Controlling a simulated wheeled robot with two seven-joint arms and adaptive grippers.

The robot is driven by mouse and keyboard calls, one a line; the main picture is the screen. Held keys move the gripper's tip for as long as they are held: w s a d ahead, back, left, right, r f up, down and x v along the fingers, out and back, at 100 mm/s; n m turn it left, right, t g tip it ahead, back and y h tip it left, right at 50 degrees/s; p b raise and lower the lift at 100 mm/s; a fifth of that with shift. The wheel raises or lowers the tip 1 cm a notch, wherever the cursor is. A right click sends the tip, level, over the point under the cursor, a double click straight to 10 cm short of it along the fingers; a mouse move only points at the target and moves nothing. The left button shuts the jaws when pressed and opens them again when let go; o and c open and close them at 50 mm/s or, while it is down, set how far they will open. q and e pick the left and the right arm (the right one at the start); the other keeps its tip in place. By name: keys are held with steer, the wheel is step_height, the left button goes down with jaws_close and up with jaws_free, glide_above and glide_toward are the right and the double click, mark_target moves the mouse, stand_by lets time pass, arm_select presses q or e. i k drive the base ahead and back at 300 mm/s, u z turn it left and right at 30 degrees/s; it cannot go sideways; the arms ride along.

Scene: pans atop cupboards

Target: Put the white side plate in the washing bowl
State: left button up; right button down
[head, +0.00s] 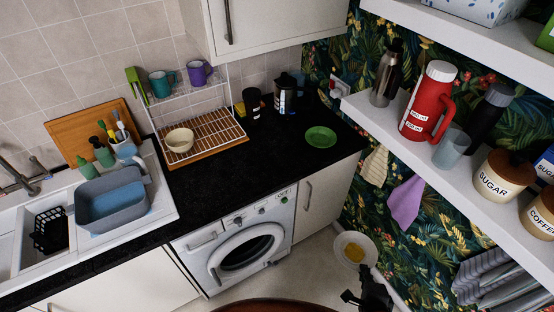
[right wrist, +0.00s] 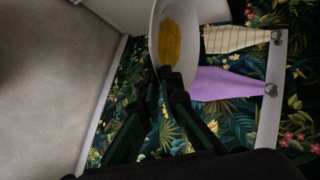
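The white side plate (head: 342,243) is in the air at the lower right of the head view, with a yellow patch on its face. My right gripper (head: 364,272) is shut on the plate's lower edge. In the right wrist view the two dark fingers (right wrist: 166,78) meet at the rim of the plate (right wrist: 156,38), which stands tilted. The washing bowl (head: 112,204) is a grey-blue tub on the white sink unit at the left, and it looks empty. My left gripper is not in view.
The dish rack (head: 208,148) with a cream bowl stands on the black worktop (head: 222,186), and a green plate (head: 320,137) lies right of it. A shelf (head: 440,165) with flasks and jars juts out at the right. Hanging cloths (head: 407,203) are near the plate.

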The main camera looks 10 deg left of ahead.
mark_target(113, 209)
steer(key=z, duration=2)
steer(key=k, duration=2.15)
steer(key=u, duration=2.6)
